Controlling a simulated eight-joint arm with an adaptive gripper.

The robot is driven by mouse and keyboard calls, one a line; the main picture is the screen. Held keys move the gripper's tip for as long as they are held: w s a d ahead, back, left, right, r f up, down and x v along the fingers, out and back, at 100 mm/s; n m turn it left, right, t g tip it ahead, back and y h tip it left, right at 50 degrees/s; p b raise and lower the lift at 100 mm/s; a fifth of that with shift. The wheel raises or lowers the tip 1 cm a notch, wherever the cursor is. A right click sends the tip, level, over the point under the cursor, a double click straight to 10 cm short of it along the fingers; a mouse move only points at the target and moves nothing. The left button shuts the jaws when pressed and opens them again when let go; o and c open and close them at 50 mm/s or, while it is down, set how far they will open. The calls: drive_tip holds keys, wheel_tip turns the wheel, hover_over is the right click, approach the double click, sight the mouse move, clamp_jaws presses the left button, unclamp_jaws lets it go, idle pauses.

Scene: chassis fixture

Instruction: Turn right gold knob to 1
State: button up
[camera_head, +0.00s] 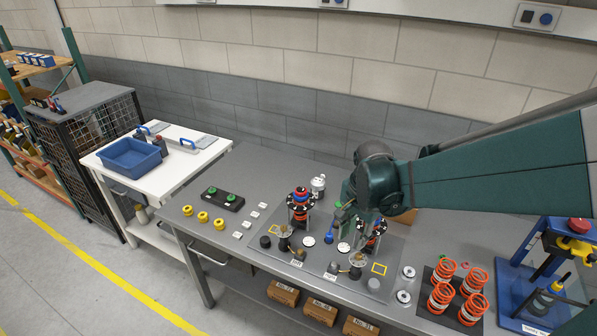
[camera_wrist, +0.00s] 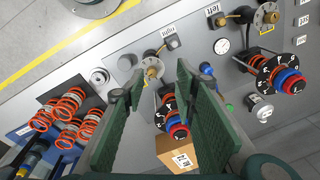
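The right gold knob (camera_wrist: 151,73) sits on a round light flange on the grey panel, near a label reading "right". In the head view the right gold knob (camera_head: 357,259) is near the front edge of the panel. My gripper (camera_wrist: 159,70) is open, its two green fingers apart, with the knob seen between their tips. I cannot tell how far above the knob the tips are. In the head view my gripper (camera_head: 345,212) hangs over the panel, partly hidden by my arm. The knob's setting is too small to read.
The left gold knob (camera_wrist: 268,17) is on a matching station. A black dial stack with red and blue rings (camera_wrist: 173,115) stands close to my right finger; another stack (camera_wrist: 283,77) is farther right. Orange springs (camera_wrist: 68,115) stand to the left. A cardboard box (camera_wrist: 180,152) is below.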

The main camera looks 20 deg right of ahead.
sight(359, 255)
drive_tip(key=shift+w+d+f+m+g+p, duration=0.15)
drive_tip(key=shift+d+f+m+g+p, duration=0.2)
drive_tip(key=shift+d+f+m, duration=0.4)
drive_tip(key=shift+w+d+f+m+g+p, duration=0.2)
drive_tip(key=shift+d+f+m+p, duration=0.25)
drive_tip(key=shift+d+m, duration=0.45)
drive_tip(key=shift+d, duration=0.1)
drive_tip(key=shift+f, duration=0.15)
drive_tip(key=shift+f, duration=3.75)
drive_tip(key=c, duration=0.9)
